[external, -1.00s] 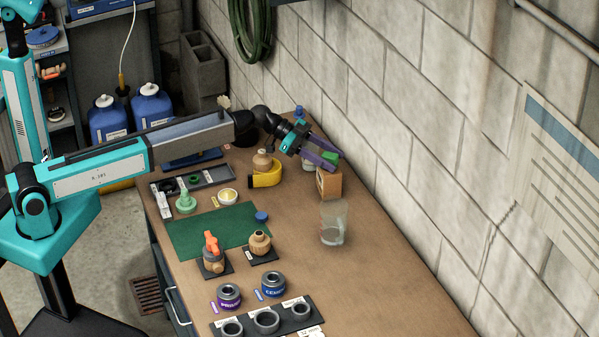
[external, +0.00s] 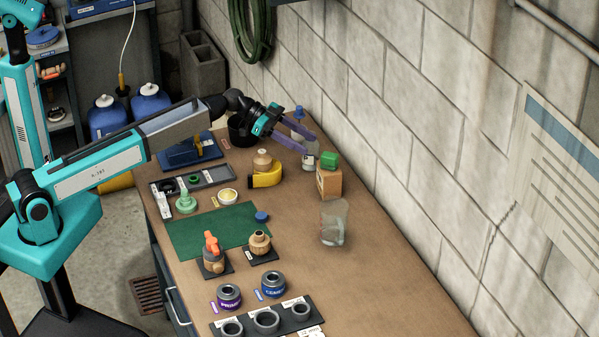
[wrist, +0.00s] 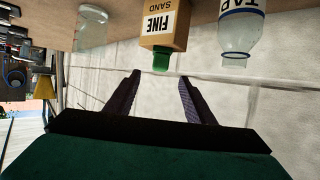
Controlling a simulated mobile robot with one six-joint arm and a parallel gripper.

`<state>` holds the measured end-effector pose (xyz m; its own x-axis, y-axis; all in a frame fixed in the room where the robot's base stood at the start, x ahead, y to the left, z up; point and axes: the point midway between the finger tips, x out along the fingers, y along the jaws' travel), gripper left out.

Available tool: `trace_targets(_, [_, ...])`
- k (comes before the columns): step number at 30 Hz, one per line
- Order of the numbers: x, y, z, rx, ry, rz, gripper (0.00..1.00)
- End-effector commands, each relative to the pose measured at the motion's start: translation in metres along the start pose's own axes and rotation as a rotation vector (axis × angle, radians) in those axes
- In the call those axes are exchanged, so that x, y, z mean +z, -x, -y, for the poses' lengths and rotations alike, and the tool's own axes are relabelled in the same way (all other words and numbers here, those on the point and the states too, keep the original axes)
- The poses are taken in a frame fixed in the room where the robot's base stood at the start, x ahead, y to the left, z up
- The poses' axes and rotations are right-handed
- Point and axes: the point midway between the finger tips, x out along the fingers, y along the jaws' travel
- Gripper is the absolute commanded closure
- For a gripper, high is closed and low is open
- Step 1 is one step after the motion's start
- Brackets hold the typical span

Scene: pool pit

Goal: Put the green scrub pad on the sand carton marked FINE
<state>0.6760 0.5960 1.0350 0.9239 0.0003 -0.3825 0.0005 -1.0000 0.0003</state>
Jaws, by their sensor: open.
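The green scrub pad (external: 330,159) rests on top of the brown sand carton (external: 329,183) near the wall side of the bench. In the wrist view the picture is upside down; the carton (wrist: 164,28) shows its FINE SAND label and the pad (wrist: 161,61) lies against its top. My gripper (external: 310,143) is open and empty, up and to the left of the carton, apart from the pad. Its two purple fingers (wrist: 158,80) also show in the wrist view with nothing between them.
A clear bottle labelled TAP (wrist: 240,30) stands close beside the carton. A clear cup (external: 334,224) stands in front of the carton. The block wall (external: 400,110) is close behind; the bench's front right is clear.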

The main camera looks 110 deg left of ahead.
Motion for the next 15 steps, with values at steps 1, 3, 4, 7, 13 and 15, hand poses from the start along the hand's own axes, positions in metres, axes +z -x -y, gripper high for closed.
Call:
trace_targets(1, [0.002,0.007,0.0,-0.001,0.0,0.0,0.51])
trace_targets(3, [0.001,0.014,0.0,-0.001,-0.001,0.0,0.51])
trace_targets(4, [0.001,0.016,0.0,-0.001,-0.001,0.0,0.51])
trace_targets(7, [0.0,0.021,0.0,0.0,-0.001,0.0,0.51])
trace_targets(13, [0.0,0.023,0.0,0.001,-0.001,0.001,0.51])
trace_targets(15, [0.0,0.023,0.0,0.0,-0.001,0.001,0.51])
